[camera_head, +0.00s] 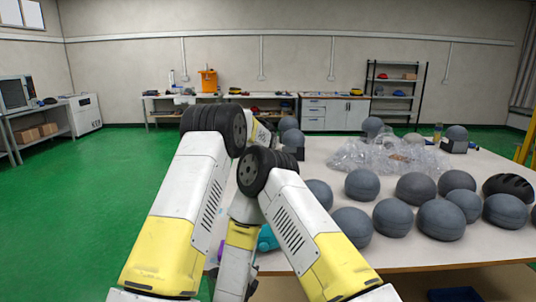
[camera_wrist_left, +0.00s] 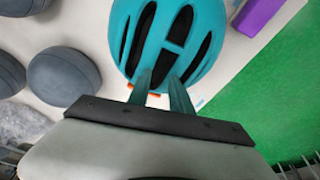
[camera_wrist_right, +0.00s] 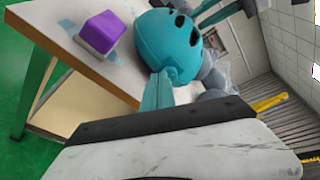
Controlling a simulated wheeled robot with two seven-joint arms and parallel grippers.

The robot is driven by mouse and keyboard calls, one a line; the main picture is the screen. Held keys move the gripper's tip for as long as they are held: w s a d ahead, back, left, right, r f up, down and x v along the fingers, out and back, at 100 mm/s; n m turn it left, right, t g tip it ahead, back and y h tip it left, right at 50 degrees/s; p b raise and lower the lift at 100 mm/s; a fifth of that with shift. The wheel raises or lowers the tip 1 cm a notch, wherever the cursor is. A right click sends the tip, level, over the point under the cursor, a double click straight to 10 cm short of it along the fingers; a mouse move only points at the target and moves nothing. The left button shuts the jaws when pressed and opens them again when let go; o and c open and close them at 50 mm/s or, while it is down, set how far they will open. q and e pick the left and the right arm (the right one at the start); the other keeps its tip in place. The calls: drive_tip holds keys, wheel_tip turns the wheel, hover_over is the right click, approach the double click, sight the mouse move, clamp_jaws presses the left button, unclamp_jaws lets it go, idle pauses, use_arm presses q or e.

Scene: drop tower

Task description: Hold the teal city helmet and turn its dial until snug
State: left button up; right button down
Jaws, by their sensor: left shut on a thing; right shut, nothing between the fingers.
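The teal helmet (camera_wrist_left: 168,35) has dark vents and sits at the table's near left edge in the left wrist view. My left gripper (camera_wrist_left: 160,77) is shut on the helmet's shell at its edge. In the right wrist view the helmet (camera_wrist_right: 167,42) shows from the side, its dial not clearly visible. My right gripper (camera_wrist_right: 160,78) is shut and empty, its fingertips at the helmet's lower edge; I cannot tell whether they touch it. In the head view my arms hide most of the helmet; only a teal bit (camera_head: 267,240) shows.
A purple block (camera_wrist_right: 101,33) lies on the table beside the helmet, near the edge. Several grey helmets (camera_head: 441,220) fill the table's right side, with clear plastic wrap (camera_head: 375,155) behind them. Green floor (camera_head: 90,210) lies open to the left.

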sight(262, 244)
drive_tip(key=shift+w+d+r+m+g, duration=0.15)
drive_tip(key=shift+w+d+r+m, duration=0.05)
drive_tip(key=shift+w+m, duration=0.8)
drive_tip(key=shift+w+d+r+m+g, duration=0.1)
drive_tip(key=shift+w+d+r+m, duration=0.1)
drive_tip(key=shift+w+m, duration=0.75)
drive_tip(key=shift+w+d+r+m+g, duration=0.2)
drive_tip(key=shift+w+m, duration=0.55)
drive_tip(key=shift+m, duration=0.4)
drive_tip(key=shift+s+d+f, duration=0.1)
drive_tip(key=shift+d+f, duration=0.4)
drive_tip(key=shift+d, duration=0.05)
drive_tip(key=shift+d+r, duration=0.5)
drive_tip(key=shift+d, duration=0.15)
drive_tip(key=shift+d, duration=0.1)
drive_tip(key=shift+r, duration=0.1)
